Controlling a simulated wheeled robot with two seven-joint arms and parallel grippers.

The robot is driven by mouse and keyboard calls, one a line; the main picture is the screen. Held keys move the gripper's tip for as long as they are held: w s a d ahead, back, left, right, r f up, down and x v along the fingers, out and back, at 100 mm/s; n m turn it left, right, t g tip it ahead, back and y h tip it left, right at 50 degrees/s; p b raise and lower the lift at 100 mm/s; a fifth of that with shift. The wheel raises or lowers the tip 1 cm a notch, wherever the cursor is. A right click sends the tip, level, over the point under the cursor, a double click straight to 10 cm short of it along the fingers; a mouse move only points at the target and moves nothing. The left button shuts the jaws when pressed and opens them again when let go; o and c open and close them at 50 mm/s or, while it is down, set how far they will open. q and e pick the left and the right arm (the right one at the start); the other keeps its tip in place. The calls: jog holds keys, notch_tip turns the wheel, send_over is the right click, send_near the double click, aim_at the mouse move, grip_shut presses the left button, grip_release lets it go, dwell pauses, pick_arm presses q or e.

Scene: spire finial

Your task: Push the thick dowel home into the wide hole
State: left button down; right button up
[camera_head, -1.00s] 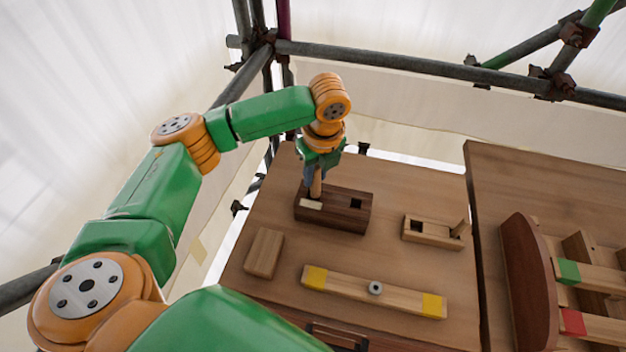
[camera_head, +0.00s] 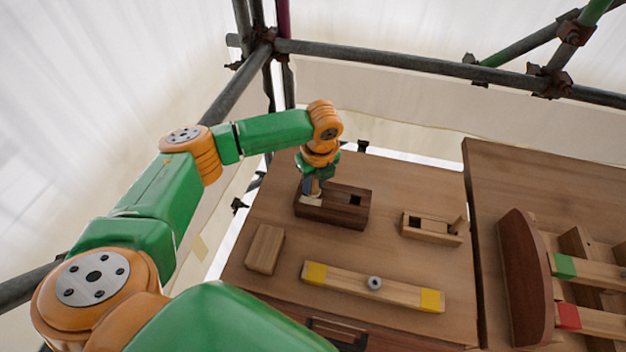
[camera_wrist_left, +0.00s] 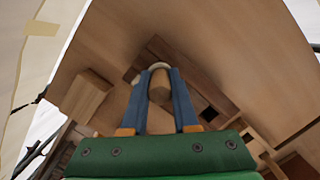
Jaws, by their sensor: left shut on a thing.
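My left gripper (camera_head: 313,189) is low over the left part of the dark wooden block (camera_head: 346,212). Its blue fingers, seen in the left wrist view (camera_wrist_left: 160,75), are shut on the thick dowel (camera_wrist_left: 159,88), a light wooden peg. In the head view the fingers hide nearly all of the dowel. It is over the block's left end, beside a pale label (camera_head: 311,200). The wide hole itself is hidden, so I cannot tell how deep the dowel sits. A square dark hole (camera_head: 354,200) shows open at the block's right. My right gripper is not in view.
A plain light block (camera_head: 265,249) lies at the left. A long bar with yellow ends (camera_head: 345,285) lies in front. A small light block with a square hole (camera_head: 430,230) is at the right. Scaffold pipes (camera_head: 400,66) stand behind the table.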

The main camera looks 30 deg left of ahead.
pick_arm(q)
jog(key=c, duration=0.8)
grip_release()
jog(key=shift+s+f, duration=0.1)
jog(key=shift+f, duration=0.05)
jog(key=shift+c, duration=0.2)
jog(key=shift+o, duration=0.8)
notch_tip(320, 180, up, 13)
jog(key=d, duration=0.1)
jog(key=shift+s+d+b, duration=0.3)
jog(key=shift+s+b, duration=0.05)
jog(key=shift+b, duration=0.05)
jog(key=shift+s, duration=0.1)
